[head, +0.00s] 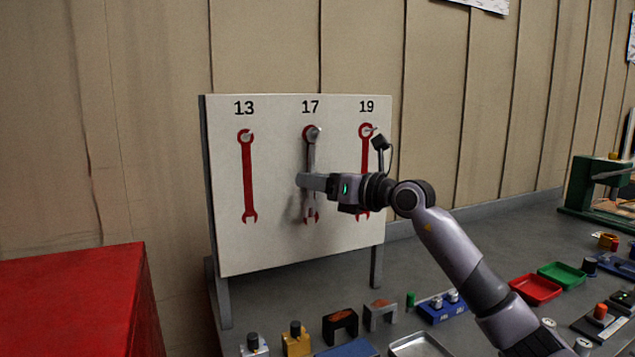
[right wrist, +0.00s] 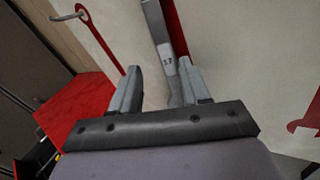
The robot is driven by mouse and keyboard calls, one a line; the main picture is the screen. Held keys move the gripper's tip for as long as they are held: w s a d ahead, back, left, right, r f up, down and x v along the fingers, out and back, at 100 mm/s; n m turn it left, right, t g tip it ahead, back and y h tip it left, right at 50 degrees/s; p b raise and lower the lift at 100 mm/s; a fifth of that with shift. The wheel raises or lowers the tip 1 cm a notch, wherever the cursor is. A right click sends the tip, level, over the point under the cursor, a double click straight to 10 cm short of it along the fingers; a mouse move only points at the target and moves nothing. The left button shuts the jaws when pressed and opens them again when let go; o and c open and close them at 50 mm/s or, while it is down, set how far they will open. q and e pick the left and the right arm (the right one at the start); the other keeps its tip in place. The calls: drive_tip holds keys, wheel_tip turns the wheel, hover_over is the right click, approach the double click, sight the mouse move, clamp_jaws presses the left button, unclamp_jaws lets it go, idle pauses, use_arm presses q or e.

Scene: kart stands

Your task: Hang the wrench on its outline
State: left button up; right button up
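A white board (head: 275,240) stands upright with red wrench outlines marked 13 (head: 247,180), 17 (head: 304,134) and 19 (head: 365,150). A grey wrench (head: 311,150) is upright at the 17 outline, its ring end at the top over most of the red ring. Red shows around its edges. My right gripper (head: 302,181) is in front of the wrench's handle and hides part of it. In the right wrist view, the fingers (right wrist: 158,88) are apart, with the wrench (right wrist: 163,50), labelled 17, nearer the right finger and a gap at the left one. My left gripper is out of view.
A red cabinet (head: 75,300) stands at the left. The grey bench (head: 440,255) holds blocks, a red tray (head: 536,289) and a green tray (head: 562,275) at the front and right. A peg sticks out at the 13 outline's top (right wrist: 68,17).

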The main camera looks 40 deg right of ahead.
drive_tip(key=shift+s, duration=0.1)
drive_tip(key=b+v, duration=0.3)
drive_tip(key=v, duration=0.4)
idle(0.4)
